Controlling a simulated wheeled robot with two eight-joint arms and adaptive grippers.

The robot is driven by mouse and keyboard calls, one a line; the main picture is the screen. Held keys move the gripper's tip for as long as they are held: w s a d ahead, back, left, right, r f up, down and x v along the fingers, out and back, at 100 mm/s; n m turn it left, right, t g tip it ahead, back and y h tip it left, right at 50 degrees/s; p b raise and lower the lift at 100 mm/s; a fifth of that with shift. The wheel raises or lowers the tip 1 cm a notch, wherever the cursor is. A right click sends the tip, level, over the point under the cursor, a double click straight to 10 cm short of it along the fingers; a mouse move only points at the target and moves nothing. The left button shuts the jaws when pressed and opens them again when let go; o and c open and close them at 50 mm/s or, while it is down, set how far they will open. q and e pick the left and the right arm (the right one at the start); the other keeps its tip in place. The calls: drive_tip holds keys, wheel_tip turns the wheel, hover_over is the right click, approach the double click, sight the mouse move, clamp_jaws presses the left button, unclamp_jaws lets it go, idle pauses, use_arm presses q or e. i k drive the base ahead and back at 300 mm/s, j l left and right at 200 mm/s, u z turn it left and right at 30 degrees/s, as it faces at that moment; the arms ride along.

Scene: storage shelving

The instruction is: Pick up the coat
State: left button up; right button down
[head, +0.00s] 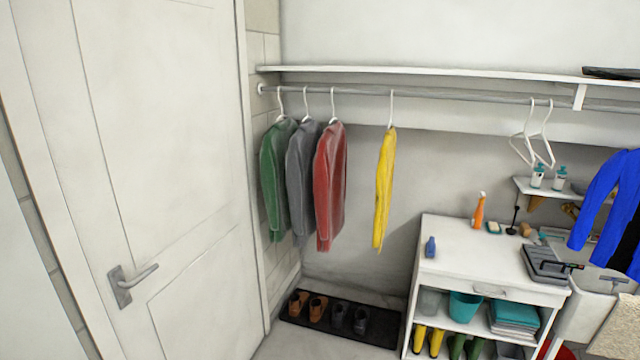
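Several coats hang on white hangers from a rail. At the left are a green coat (273,175), a grey coat (299,180) and a red coat (330,185), close together. A yellow coat (384,190) hangs apart to their right, seen nearly edge-on. A bright blue garment with a dark part (600,205) is at the right edge, partly cut off; what supports it is not visible. I cannot tell which one is the task's coat. Neither of my grippers is in view.
A closed white door (165,200) fills the left. The rail (440,95) runs under a white shelf (430,75) and bears two empty hangers (535,140). A white cabinet (465,250) with bottles and a dark case stands below. Shoes sit on a black mat (380,325).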

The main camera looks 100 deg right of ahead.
sight(301, 151)
drive_tip(key=z, duration=3.2)
drive_tip(key=i+l, duration=0.1)
drive_tip(key=l, duration=0.3)
drive_tip(key=i+l+u, duration=0.1)
drive_tip(key=l, duration=0.3)
